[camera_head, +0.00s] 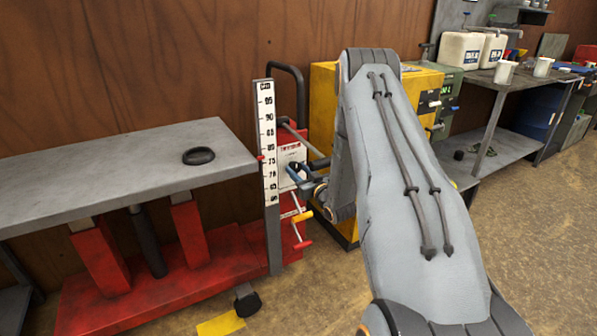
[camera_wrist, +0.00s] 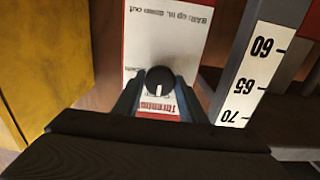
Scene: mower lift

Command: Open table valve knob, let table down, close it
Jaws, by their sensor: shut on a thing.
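The valve knob (camera_wrist: 160,78) is round and black with a white mark, in front of a white label panel on the red lift column. My gripper (camera_wrist: 161,92) has its two blue-grey fingers on either side of the knob and is shut on it. In the head view my gripper (camera_head: 297,173) is at the column's panel, and the knob is hidden there. The grey lift table (camera_head: 110,165) is level and raised above its red base. The height scale (camera_head: 267,130) stands at its right end, with a small red pointer near the 75 mark.
A black ring (camera_head: 198,156) lies on the table. A yellow lever (camera_head: 303,215) and a red-tipped lever (camera_head: 302,245) stick out below the panel. A yellow cabinet (camera_head: 322,100) stands close behind my arm. A workbench (camera_head: 510,80) with canisters is at the right. The floor in front is open.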

